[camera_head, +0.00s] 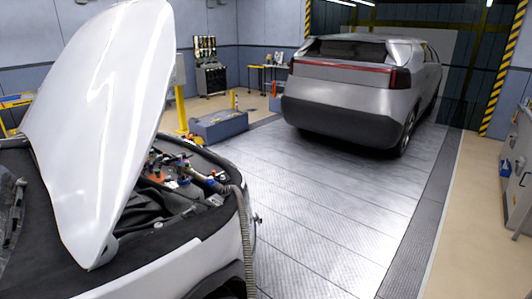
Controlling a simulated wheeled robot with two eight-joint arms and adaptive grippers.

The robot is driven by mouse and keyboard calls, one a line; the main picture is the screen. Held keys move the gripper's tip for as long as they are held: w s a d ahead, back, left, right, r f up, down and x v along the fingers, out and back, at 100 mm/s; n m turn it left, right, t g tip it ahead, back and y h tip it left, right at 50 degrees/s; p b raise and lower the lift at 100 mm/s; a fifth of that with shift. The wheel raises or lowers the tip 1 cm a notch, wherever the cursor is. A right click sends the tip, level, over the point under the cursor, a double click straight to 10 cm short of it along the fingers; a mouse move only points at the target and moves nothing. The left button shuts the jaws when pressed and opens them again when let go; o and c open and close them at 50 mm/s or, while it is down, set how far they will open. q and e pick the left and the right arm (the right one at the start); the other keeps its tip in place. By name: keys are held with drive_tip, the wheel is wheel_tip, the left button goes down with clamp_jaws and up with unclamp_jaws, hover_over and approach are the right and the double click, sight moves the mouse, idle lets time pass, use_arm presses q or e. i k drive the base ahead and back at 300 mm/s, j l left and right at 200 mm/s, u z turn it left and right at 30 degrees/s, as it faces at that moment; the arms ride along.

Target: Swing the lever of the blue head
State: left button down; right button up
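In the head view, the open engine bay (175,200) of a white car is at the lower left, under its raised white hood (105,115). Small blue parts (183,181) show among the fittings in the bay. One of them may be the blue head, but it is too small to tell, and I cannot make out its lever. A ribbed grey hose (246,240) hangs over the right front edge of the car, and its upper end lies in the bay. Neither of my grippers is in view.
A grey car (360,85) stands at the back on metal floor plates (320,190). A low grey-blue box (218,125) and a yellow post (181,107) stand behind the bay. A grey cabinet (518,170) is at the right edge. The floor right of the white car is clear.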

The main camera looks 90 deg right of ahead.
sight(180, 158)
drive_tip(key=z, duration=2.25)
drive_tip(key=i+l+u, duration=0.15)
drive_tip(key=u, duration=0.25)
drive_tip(key=i+l+u, duration=0.15)
drive_tip(key=u, duration=0.25)
drive_tip(key=l+u, duration=0.4)
drive_tip(key=i, duration=0.05)
